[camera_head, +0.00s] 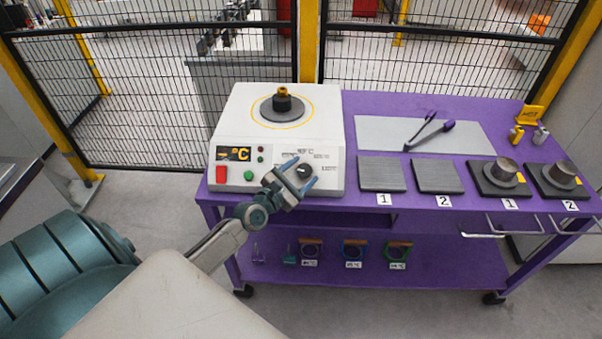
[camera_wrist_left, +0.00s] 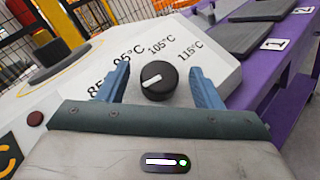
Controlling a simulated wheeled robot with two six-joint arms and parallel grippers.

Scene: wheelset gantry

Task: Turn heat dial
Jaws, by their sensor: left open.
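The heat dial (camera_wrist_left: 158,81) is a round black knob with a white pointer mark, on the front panel of the white heater (camera_head: 239,109). Temperature labels, including 95°C, 105°C and 115°C, are printed around it. In the head view the dial (camera_head: 304,171) sits at the panel's right, partly behind my gripper. My left gripper (camera_head: 295,178) is open in front of the panel. In the left wrist view its two blue fingers (camera_wrist_left: 158,88) stand on either side of the dial, with gaps between them and the knob. The dial's pointer slants towards the lower left. My right gripper is not in view.
The heater stands on a purple cart (camera_head: 455,223). Grey plates (camera_head: 382,173), metal cylinders on dark bases and black-and-purple tongs (camera_head: 429,132) lie to the right. A red button (camera_head: 221,174) and a green one are at the panel's left. A mesh fence (camera_head: 150,100) stands behind.

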